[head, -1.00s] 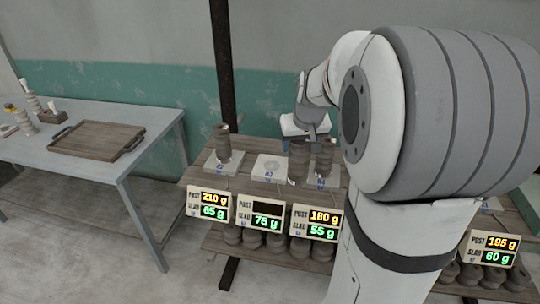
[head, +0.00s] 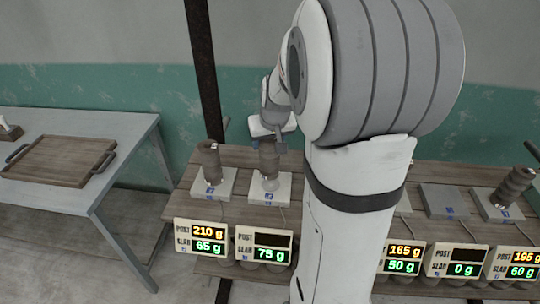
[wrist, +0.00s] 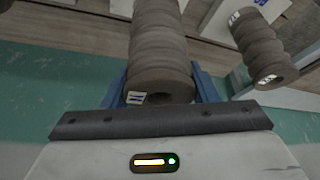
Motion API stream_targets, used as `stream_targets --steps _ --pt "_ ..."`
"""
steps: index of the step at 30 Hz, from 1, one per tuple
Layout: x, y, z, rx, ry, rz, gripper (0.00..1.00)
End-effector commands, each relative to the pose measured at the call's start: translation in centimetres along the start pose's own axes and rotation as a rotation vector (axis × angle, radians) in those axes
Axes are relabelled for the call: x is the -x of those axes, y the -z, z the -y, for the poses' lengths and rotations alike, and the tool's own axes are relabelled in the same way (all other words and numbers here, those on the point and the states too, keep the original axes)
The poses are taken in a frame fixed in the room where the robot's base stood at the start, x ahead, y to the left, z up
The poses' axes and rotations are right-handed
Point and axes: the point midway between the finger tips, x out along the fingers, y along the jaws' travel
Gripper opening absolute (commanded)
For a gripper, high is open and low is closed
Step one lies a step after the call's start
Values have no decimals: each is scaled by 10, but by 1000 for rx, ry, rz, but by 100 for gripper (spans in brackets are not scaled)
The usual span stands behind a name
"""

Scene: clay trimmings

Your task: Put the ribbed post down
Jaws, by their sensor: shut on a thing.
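My gripper (head: 270,132) is shut on a brown ribbed post, which hangs upright below it. The held ribbed post (head: 269,160) is in front of or over a pale slab (head: 283,190), whose panel (head: 264,246) has a blank POST line and reads SLAB 75 g. I cannot tell whether the post's foot touches the slab. In the wrist view the held post (wrist: 160,48) sits between the blue jaws (wrist: 205,88), with a small tag at its near end. Another ribbed post (wrist: 258,45) stands beside it, apart.
A second post (head: 210,163) stands close on the left, on a slab with a panel (head: 201,239) reading 210 g and 65 g. Another post (head: 515,186) is at far right. A bare dark slab (head: 444,200) reads 0 g. A tray (head: 62,160) lies on the left table.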

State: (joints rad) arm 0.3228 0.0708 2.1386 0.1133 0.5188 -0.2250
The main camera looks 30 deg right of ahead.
Motion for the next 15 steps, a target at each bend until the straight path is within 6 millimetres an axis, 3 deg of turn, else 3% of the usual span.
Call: stream_targets --steps 10,15 --pt "-35 -16 -5 -10 -4 0 12" --pt "-41 -18 -6 -10 -6 -4 12"
